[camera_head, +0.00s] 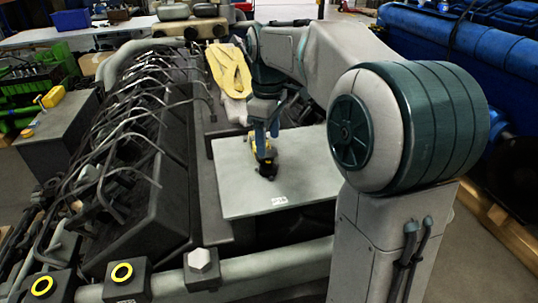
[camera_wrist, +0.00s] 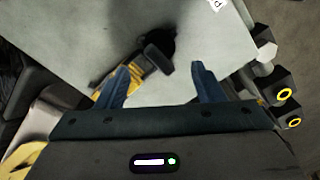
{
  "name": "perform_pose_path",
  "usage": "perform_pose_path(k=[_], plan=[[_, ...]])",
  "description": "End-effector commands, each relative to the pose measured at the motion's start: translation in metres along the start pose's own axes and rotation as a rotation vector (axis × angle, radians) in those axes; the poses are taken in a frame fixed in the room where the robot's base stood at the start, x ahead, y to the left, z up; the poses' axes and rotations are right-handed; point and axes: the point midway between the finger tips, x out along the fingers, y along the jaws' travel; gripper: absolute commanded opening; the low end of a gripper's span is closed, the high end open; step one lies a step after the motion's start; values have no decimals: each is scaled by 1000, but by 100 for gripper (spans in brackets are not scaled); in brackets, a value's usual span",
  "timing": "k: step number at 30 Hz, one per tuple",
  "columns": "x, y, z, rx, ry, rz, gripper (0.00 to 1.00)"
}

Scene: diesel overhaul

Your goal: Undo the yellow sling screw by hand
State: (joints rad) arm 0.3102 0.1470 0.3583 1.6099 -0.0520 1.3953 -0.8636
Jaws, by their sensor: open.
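A yellow and black fitting (camera_head: 266,158) stands on a pale grey plate (camera_head: 240,196). It looks like the sling screw, but its thread is not visible. In the wrist view its yellow part (camera_wrist: 140,66) lies by the left finger, with a black piece (camera_wrist: 158,58) beyond the fingertips. My gripper (camera_head: 262,140) points down over the plate, close above or beside the fitting. In the wrist view my gripper (camera_wrist: 160,72) is open, with nothing clearly held between its blue fingers. I cannot tell whether a finger touches the fitting.
A dark engine block with bent pipes (camera_head: 130,150) runs along the left of the plate. A folded yellow strap (camera_head: 229,70) lies behind. Yellow-ringed black caps (camera_head: 122,272) and a pale hex bolt (camera_head: 200,260) stand at the front. The plate's front left is clear.

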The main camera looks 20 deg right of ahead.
Motion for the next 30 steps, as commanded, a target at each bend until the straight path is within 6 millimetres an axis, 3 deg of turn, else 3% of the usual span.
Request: perform_pose_path(k=[30], plan=[[2,0,0,1157,1,0,62]])
